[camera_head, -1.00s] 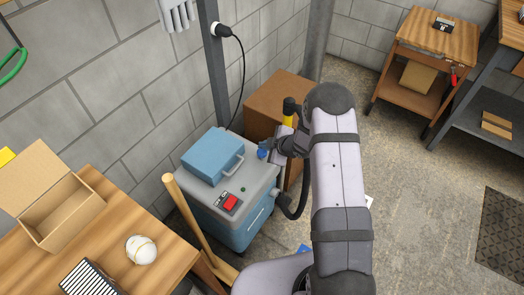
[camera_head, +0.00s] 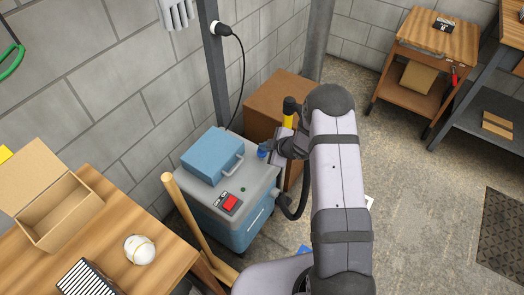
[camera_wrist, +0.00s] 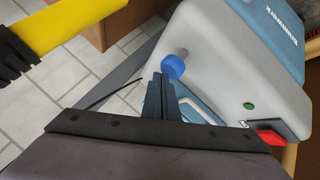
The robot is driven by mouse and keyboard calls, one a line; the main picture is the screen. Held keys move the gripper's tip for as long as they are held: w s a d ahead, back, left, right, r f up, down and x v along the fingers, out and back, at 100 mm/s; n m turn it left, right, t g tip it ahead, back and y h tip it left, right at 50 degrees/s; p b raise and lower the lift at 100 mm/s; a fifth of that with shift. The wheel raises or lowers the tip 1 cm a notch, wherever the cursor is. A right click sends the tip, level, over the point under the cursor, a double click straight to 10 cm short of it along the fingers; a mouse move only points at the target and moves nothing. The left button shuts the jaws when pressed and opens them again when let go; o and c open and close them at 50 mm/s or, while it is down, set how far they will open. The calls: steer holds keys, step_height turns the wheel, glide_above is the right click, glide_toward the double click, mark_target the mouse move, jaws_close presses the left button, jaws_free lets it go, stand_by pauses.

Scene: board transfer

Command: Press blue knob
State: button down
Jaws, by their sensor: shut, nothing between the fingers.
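The blue knob (camera_head: 264,150) sits at the back right corner of the grey-topped blue machine (camera_head: 236,228). In the wrist view the round blue knob (camera_wrist: 173,66) stands on a short grey stem at the machine's edge. My gripper (camera_head: 273,150) is beside the knob, on its right in the head view. In the wrist view my gripper's fingers (camera_wrist: 161,80) are together and empty, with their tips just below the knob in the picture. I cannot tell whether they touch it. The gripper partly hides the machine's corner in the head view.
The machine also carries a blue lid with a handle (camera_head: 212,156), a green button (camera_head: 243,189) and a red switch (camera_head: 230,202). A wooden handle (camera_head: 187,208) leans between the machine and the workbench (camera_head: 172,257).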

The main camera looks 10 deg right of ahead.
mark_target(264, 153)
steer(key=shift+f+b, duration=1)
steer(key=shift+f, duration=0.35)
stand_by(0.9)
steer(key=shift+s+r, duration=0.1)
steer(key=shift+r, duration=0.1)
steer(key=shift+r+p, duration=1.5)
steer(key=shift+r, duration=0.1)
steer(key=shift+r, duration=0.1)
steer(key=shift+r+p, duration=2.1)
steer(key=shift+r, duration=0.35)
